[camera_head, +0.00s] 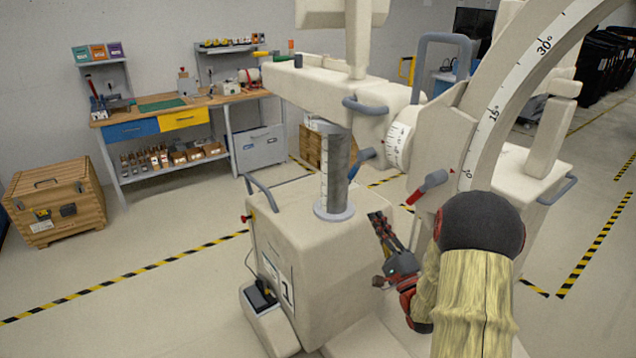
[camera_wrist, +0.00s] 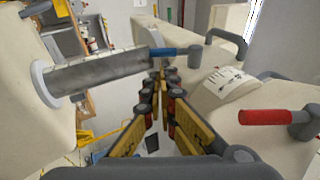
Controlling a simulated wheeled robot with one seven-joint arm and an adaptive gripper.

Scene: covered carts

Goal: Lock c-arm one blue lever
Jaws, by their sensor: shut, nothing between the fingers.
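The c-arm (camera_head: 310,255) is a cream machine with a "1" on its base and a metal column. Its blue lever (camera_head: 365,154) sticks out to the left beneath the horizontal arm, beside the column. In the wrist view the blue lever (camera_wrist: 172,51) lies nearly level, its free end pointing left and its grey hub on the right. My gripper (camera_head: 376,216) is shut and empty, below the blue lever in the head view. In the wrist view my gripper's fingertips (camera_wrist: 157,70) appear just under the lever; whether they touch it cannot be told.
A red lever (camera_head: 430,183) sits on the c-arm to the right, also in the wrist view (camera_wrist: 265,117). The metal column (camera_head: 337,170) stands left of my gripper. Grey handles (camera_head: 365,106) project from the machine. A workbench (camera_head: 165,112) and wooden crate (camera_head: 52,202) stand farther back.

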